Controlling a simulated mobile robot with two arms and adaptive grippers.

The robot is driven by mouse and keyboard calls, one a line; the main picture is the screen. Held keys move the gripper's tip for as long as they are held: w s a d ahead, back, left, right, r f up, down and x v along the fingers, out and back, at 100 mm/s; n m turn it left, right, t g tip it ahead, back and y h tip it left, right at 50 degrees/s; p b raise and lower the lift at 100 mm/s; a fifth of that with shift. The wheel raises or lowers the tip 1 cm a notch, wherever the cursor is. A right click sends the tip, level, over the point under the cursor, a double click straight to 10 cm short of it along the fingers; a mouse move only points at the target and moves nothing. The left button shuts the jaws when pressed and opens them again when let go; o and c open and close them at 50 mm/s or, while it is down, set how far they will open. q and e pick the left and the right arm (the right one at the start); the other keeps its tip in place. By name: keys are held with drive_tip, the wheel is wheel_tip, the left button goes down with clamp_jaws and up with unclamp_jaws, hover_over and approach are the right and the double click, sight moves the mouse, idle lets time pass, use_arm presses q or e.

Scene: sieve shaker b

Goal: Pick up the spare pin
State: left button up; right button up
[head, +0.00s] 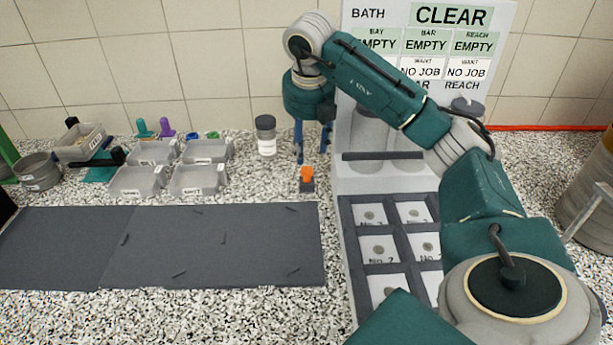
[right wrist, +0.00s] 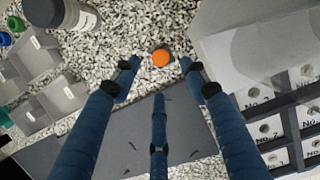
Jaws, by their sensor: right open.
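An orange-topped piece, which I take for the spare pin (head: 307,173), stands in a small dark block (head: 307,187) on the speckled counter. In the right wrist view its round orange top (right wrist: 161,58) shows just beyond the fingertips. My right gripper (head: 311,157) is open and empty, pointing down, above and slightly behind the orange top in the head view. Its blue fingers (right wrist: 160,76) are spread apart in the right wrist view and do not appear to touch the piece. My left gripper is not in view.
A dark-lidded jar (head: 266,139) stands left of the gripper. Several grey bins (head: 140,183) are farther left. Dark mats (head: 60,240) with small slivers lie in front. At right are a sign panel (head: 410,15) and a compartment tray (head: 352,275). Bare counter surrounds the block.

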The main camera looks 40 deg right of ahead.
sight(307, 170)
drive_tip(key=x, duration=0.4)
drive_tip(key=shift+s, duration=0.1)
drive_tip(key=shift+p+x, duration=1)
drive_tip(key=shift+x, duration=1.8)
drive_tip(key=shift+a, duration=0.2)
drive_tip(key=c, duration=1)
